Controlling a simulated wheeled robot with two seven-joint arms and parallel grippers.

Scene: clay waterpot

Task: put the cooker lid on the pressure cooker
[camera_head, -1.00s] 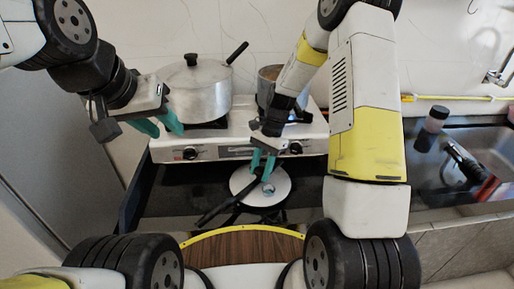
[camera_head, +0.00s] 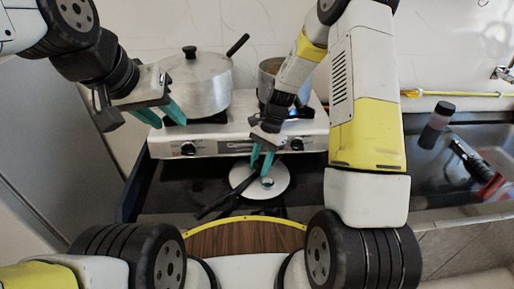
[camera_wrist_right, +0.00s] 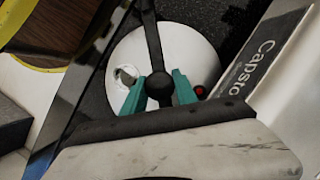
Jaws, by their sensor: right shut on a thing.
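The cooker lid (camera_head: 274,185) is a pale round disc with a black bar handle, low over the dark counter in front of the stove. Whether it touches the counter I cannot tell. My right gripper (camera_head: 262,163) is shut on the lid's black knob. In the right wrist view, the teal fingers (camera_wrist_right: 160,90) sit on both sides of the knob, over the lid (camera_wrist_right: 190,52). The pressure cooker (camera_head: 269,72), an open pot, stands on the right burner, partly hidden by my right arm. My left gripper (camera_head: 163,114) is open and empty, left of the lidded pot.
A lidded metal pot (camera_head: 200,88) with a long black handle stands on the left burner.

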